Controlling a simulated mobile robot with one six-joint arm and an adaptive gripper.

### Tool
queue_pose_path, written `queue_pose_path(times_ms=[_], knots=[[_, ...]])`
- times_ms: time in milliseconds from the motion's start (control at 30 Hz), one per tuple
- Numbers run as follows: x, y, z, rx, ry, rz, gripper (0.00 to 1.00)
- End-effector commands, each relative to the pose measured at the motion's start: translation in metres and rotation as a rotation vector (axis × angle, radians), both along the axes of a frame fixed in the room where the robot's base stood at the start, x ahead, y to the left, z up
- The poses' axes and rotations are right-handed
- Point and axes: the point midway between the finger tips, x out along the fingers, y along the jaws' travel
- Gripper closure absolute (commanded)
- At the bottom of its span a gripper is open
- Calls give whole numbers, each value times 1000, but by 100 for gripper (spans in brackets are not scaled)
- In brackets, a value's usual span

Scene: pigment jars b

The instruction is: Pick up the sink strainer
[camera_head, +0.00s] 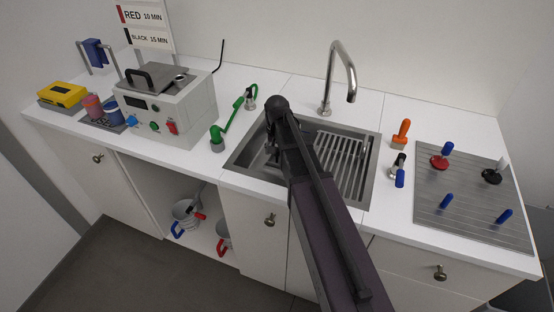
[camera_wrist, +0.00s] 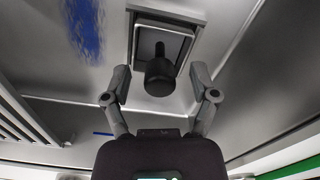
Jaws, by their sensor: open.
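The sink strainer shows in the wrist view as a dark round knob (camera_wrist: 160,82) on a short stem, over a square recess with a light rim in the sink floor. My gripper (camera_wrist: 160,70) is open, with one finger to each side of the knob. The fingers do not touch it. I cannot tell how far the fingertips are above the recess. In the head view my arm reaches into the left part of the sink (camera_head: 371,185) and hides the strainer and most of my gripper.
A slatted rack (camera_head: 345,172) fills the sink's right part, and a tall faucet (camera_head: 334,75) stands behind. A blue smear (camera_wrist: 84,28) marks the sink floor. A green jointed fixture (camera_head: 232,120) stands left of the sink. An orange-handled item (camera_head: 401,131) stands to the right.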

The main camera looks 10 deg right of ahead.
Motion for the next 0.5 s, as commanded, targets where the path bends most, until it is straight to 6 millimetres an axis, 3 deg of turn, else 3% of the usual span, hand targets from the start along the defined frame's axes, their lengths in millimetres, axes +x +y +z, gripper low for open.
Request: queue_pose_path(times_ms=[67,300,500], knots=[[0,0,0,0,0,0,27],[0,0,0,0,0,0,98],[0,0,0,0,0,-1,100]])
